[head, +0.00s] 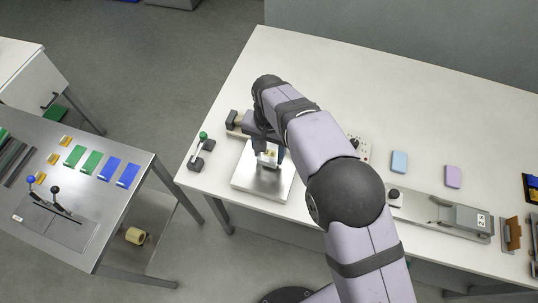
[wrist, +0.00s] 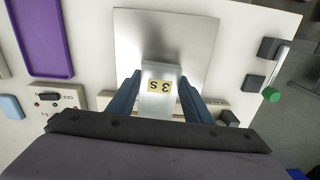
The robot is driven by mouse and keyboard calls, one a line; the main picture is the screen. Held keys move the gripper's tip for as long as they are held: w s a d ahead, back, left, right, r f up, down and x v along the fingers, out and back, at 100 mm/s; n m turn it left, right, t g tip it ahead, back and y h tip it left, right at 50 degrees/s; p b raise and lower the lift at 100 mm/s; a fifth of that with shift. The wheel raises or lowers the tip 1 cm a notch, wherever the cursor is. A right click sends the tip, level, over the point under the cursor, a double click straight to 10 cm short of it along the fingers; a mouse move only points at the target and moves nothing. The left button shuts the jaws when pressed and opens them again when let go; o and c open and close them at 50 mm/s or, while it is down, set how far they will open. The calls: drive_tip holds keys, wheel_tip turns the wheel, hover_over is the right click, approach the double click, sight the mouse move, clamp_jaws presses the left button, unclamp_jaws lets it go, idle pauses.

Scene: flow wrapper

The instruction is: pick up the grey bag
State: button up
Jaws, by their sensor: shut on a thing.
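The grey bag (wrist: 158,106), a pale block-like piece with a yellow label, sits between the two blue fingers of my gripper (wrist: 160,77) in the wrist view. My gripper is shut on it. Below is a square silver plate (wrist: 190,35). I cannot tell whether the bag touches the plate. In the head view, my gripper (head: 270,157) is over the plate (head: 250,184), and my arm hides part of the area.
A green-knobbed lever (head: 203,137) stands left of the plate. A control box (wrist: 58,97) and a purple tray (wrist: 40,40) are close by.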

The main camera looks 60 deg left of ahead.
drive_tip(key=shift+r, duration=0.5)
drive_tip(key=shift+s+d+r+b, duration=0.1)
drive_tip(key=shift+s+d+b, duration=0.1)
drive_tip(key=shift+b, duration=0.15)
drive_tip(key=s+d+b, duration=0.6)
drive_tip(key=s+d, duration=0.6)
drive_tip(key=shift+s+d, duration=0.15)
drive_tip(key=shift+s, duration=0.05)
